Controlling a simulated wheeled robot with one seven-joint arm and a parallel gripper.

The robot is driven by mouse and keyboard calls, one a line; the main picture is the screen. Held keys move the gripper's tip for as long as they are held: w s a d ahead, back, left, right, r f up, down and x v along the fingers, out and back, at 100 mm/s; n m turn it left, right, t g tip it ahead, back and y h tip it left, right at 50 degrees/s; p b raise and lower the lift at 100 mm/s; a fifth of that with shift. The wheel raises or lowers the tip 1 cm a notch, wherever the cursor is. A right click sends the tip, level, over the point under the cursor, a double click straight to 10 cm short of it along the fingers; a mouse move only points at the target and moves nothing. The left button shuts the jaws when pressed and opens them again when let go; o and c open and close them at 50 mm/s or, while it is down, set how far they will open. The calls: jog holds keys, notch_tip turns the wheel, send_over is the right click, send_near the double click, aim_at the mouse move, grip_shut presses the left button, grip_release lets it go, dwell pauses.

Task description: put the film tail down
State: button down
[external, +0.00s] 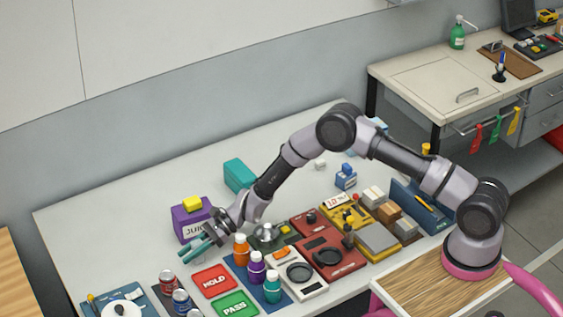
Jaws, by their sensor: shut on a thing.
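My gripper (192,252) is at the left of the table, in front of the purple juice box (187,216) and above the tabletop. Its teal fingers point down and left. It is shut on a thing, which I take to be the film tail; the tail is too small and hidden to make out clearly. A white disc with a black hub (121,309) lies on a blue mat at the lower left; I cannot tell whether it is the film roll.
Cans (168,281), a red HOLD card (214,281), a green PASS card (236,304) and several bottles (257,267) stand below and right of my gripper. A teal box (239,175) is behind. The table's back left (110,205) is clear.

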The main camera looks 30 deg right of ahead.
jog(key=shift+f, duration=0.1)
jog(key=c, duration=0.7)
grip_release()
